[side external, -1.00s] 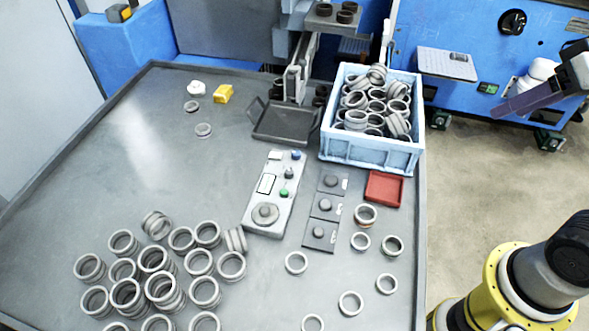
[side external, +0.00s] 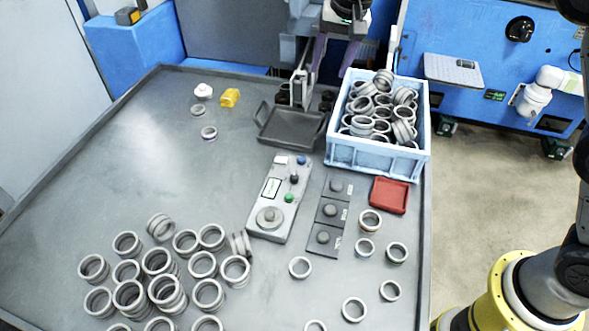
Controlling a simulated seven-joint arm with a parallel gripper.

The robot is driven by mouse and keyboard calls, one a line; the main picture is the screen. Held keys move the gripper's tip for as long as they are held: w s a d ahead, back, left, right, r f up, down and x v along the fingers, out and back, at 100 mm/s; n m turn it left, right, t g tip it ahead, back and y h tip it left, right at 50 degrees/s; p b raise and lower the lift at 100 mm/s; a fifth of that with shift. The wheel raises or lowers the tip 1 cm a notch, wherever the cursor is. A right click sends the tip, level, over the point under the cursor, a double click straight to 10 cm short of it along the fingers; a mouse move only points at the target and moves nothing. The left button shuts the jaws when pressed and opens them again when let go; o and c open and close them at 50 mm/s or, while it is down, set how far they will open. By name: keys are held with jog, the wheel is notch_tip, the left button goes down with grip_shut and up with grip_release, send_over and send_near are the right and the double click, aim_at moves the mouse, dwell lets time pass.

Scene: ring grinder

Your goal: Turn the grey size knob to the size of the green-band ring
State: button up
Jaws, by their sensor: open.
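The grey size knob (side external: 269,216) is a round dial at the near end of the light grey control panel (side external: 262,235), mid-table. Its setting is too small to read. No green band can be made out on any ring; one loose ring (side external: 369,222) right of the panel shows a brownish band. Other loose rings (side external: 300,267) lie on the right front of the table.
A blue crate (side external: 375,160) full of rings stands at the back right. A dark tray (side external: 290,128), a red tray (side external: 389,195) and dark plates with knobs (side external: 329,222) lie near the panel. Many rings (side external: 160,262) fill the front left. The left middle table is clear.

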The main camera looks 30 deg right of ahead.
jog(key=w+a+f+g, duration=0.25)
jog(key=a+f, duration=0.25)
jog(key=f, duration=0.7)
jog(key=n, duration=0.1)
send_near(295, 176)
jog(key=shift+h, duration=0.3)
jog(key=f, duration=0.8)
jog(key=shift+w+a+f, duration=0.15)
jog(key=shift+a+f, duration=0.15)
grip_shut()
